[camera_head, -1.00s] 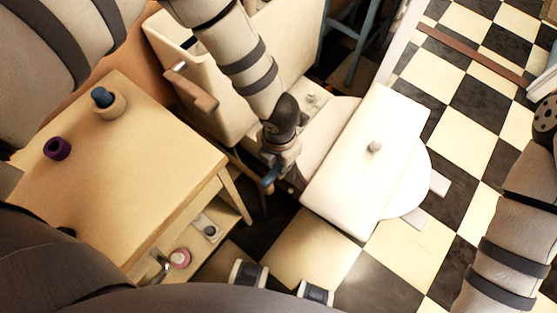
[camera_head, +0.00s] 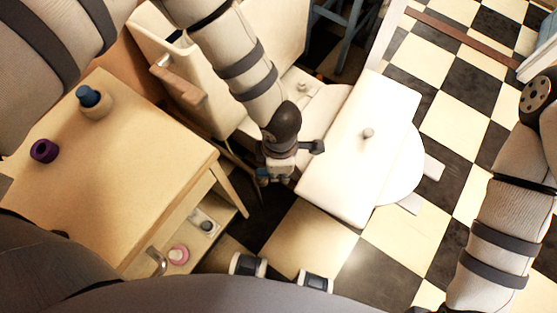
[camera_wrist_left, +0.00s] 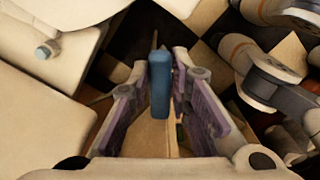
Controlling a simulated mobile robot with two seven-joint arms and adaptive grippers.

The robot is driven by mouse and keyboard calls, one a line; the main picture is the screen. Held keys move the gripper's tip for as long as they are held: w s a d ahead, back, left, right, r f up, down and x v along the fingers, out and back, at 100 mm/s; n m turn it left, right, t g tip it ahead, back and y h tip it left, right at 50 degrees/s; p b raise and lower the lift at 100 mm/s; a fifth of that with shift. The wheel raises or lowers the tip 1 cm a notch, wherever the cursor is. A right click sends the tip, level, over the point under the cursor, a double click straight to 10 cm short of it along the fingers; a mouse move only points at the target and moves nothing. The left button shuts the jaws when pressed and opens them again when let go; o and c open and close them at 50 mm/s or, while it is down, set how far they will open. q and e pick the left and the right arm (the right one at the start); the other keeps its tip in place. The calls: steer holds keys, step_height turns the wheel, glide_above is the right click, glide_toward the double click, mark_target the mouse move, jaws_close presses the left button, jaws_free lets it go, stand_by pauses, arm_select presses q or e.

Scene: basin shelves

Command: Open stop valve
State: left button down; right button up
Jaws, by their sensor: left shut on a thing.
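The stop valve's blue handle (camera_wrist_left: 160,85) stands between the fingers of my left gripper (camera_wrist_left: 163,72) in the left wrist view. My left gripper is shut on this handle. In the head view my left gripper (camera_head: 277,172) is low between the wooden table and the white toilet, and only a small blue bit of the handle (camera_head: 262,175) shows beside it. The valve body and its pipe are mostly hidden by my gripper and arm. My right gripper is outside the view; only my right arm shows at the right edge.
A wooden table (camera_head: 140,170) with a blue-capped bottle (camera_head: 94,103) and a purple roll (camera_head: 44,150) stands at the left. The white toilet (camera_head: 345,150) is close on the right of my left gripper. Checkered floor (camera_head: 450,130) lies open further right.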

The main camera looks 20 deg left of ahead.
arm_select(q)
steer(key=shift+s+a+m, duration=0.1)
steer(key=shift+s+m, duration=0.4)
steer(key=shift+m, duration=0.75)
steer(key=shift+s+d+m, duration=0.1)
steer(key=shift+s+m, duration=0.35)
steer(key=shift+m, duration=0.75)
steer(key=shift+s+a+m, duration=0.1)
steer(key=shift+s+m, duration=0.4)
steer(key=shift+m, duration=0.75)
steer(key=c, duration=1.5)
jaws_free()
step_height(320, 180, up, 12)
